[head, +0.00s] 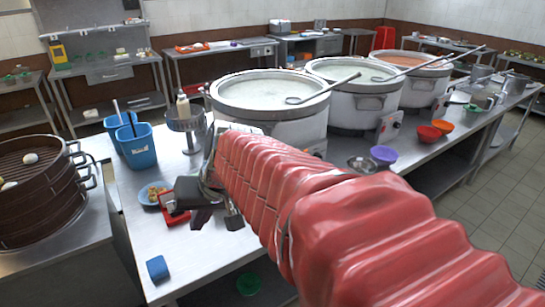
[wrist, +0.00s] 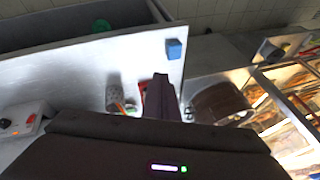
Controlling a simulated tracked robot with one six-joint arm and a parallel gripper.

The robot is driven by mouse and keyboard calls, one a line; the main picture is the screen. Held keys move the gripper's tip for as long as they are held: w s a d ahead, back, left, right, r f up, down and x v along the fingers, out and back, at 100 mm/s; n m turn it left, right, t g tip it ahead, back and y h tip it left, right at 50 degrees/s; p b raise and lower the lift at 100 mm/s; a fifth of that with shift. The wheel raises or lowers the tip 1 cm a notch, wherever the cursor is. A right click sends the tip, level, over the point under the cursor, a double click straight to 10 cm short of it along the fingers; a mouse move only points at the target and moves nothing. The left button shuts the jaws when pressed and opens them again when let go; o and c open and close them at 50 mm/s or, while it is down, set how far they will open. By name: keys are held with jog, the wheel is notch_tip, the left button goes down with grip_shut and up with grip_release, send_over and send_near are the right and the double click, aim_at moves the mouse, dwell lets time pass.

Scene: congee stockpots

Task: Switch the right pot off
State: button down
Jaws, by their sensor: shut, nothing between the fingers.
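Three large white stockpots stand in a row on the steel counter. The right pot (head: 425,90) is the farthest and holds orange-red congee, with a long ladle reaching over it. Its control box (head: 440,106) is on its front side, too small to read the switch. The middle pot (head: 352,108) and left pot (head: 262,125) hold white congee. My gripper (head: 212,216) is shut and empty above the counter's near left part, far from the right pot. In the wrist view it (wrist: 160,82) points down at the counter.
My red-sleeved arm crosses in front of the left pot. Blue buckets (head: 137,150), a blue block (head: 157,268) and brown steamers (head: 40,185) are at left. A purple bowl (head: 384,155) and orange bowls (head: 430,133) sit before the pots. Open floor lies right.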

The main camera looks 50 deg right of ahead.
jog(key=w+d+f+m+t, duration=0.15)
jog(key=w+d+m, duration=0.25)
jog(key=d, duration=0.8)
jog(key=w+d+f+m+t, duration=0.15)
jog(key=w+d+m, duration=0.25)
jog(key=d, duration=0.8)
jog(key=s+d+f+m+h, duration=0.1)
jog(key=s+d+f+m, duration=0.2)
jog(key=d, duration=0.9)
jog(key=s+d+f+m+t+h, duration=0.1)
jog(key=s+d+f+m, duration=0.3)
jog(key=d, duration=0.9)
jog(key=shift+s+d+h, duration=0.15)
jog(key=shift+s+h, duration=0.1)
jog(key=shift+h, duration=0.55)
jog(key=shift+w+f, duration=0.1)
jog(key=shift+f, duration=0.05)
